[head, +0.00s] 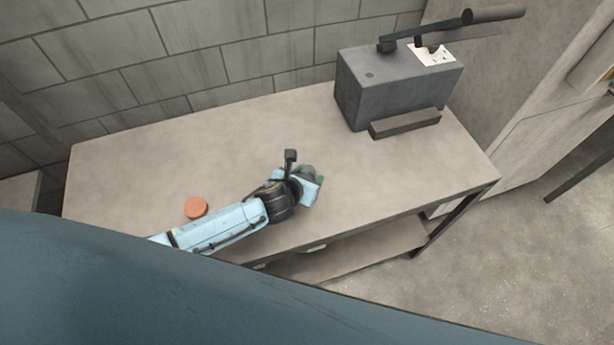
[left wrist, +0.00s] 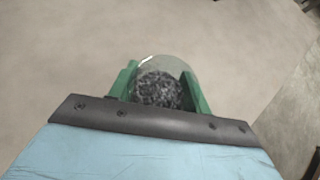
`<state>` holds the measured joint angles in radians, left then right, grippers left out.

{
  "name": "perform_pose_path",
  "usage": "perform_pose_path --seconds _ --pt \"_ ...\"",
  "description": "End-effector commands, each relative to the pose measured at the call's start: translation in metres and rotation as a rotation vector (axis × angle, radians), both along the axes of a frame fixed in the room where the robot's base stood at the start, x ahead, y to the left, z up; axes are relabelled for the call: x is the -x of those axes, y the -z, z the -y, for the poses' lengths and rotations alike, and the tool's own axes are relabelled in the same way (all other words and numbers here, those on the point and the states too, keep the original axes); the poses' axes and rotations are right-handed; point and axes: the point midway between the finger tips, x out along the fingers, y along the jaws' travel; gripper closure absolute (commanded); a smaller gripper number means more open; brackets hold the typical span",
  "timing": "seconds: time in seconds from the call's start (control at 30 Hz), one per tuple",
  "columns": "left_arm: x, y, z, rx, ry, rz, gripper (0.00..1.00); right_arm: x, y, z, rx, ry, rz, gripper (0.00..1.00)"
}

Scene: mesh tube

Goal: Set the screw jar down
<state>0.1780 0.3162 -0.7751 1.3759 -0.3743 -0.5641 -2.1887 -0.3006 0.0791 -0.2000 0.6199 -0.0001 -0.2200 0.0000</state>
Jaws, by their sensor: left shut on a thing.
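The screw jar (left wrist: 158,88) is a clear, round-mouthed jar with a dark grey mass of screws inside. My left gripper (left wrist: 160,86) has green fingers on both sides of the jar and is shut on it. In the head view my left gripper (head: 316,178) is over the right-centre part of the table (head: 130,168), and only a small dark part of the jar (head: 309,170) shows past the wrist. I cannot tell whether the jar's bottom touches the tabletop. My right gripper is not in view.
An orange round lid-like disc (head: 196,207) lies on the table left of my left arm. A grey machine with a long lever (head: 390,85) stands at the back right, with a dark bar (head: 405,123) before it. The tabletop between is clear. A block wall runs behind.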

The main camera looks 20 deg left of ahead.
Motion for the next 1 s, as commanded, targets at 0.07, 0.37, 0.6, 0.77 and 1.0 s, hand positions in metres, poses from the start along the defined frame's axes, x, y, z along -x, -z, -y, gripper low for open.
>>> perform_pose_path --seconds 0.07,0.37,0.6,0.77,1.0 --pt "-0.001 -0.001 0.000 0.001 0.001 0.002 0.78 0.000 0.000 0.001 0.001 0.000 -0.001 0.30" --pt "0.000 0.003 0.000 0.000 0.000 0.001 0.50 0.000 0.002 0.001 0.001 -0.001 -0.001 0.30" --pt "0.000 0.002 0.000 0.000 0.000 0.001 0.30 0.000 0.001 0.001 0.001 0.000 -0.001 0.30" --pt "0.000 0.002 0.000 0.000 0.000 0.001 0.30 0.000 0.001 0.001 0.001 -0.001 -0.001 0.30" --pt "0.010 -0.010 -0.002 0.000 0.001 0.001 0.30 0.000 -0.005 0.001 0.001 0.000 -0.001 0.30"
